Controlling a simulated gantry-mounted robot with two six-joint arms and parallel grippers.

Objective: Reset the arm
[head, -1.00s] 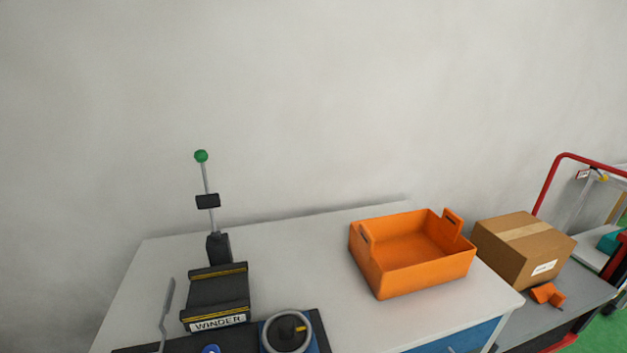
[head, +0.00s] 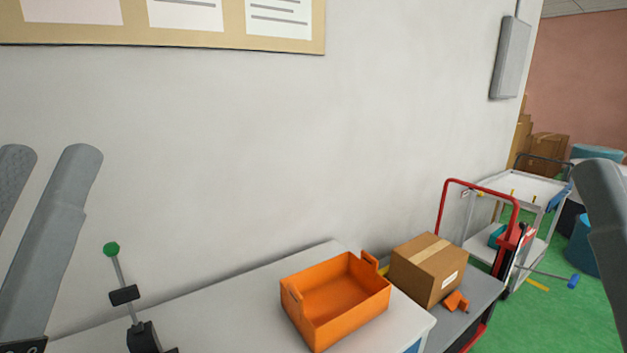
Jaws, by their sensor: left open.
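My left gripper (head: 48,158) stands at the left edge of the head view with its two grey fingers pointing up and a gap between them. It is open, and nothing shows between the fingers. It appears left of the winder's upright rod with the green knob (head: 111,249). One grey finger of my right gripper (head: 600,180) shows at the right edge, pointing up. Its other finger is outside the picture, so its opening cannot be told.
A white table (head: 225,300) along the wall holds an orange bin (head: 352,325). A cardboard box (head: 428,270) and an orange part (head: 456,302) sit on a grey surface beside it. A red-handled trolley (head: 480,188) and a shelf cart (head: 530,185) stand behind. Green floor lies right.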

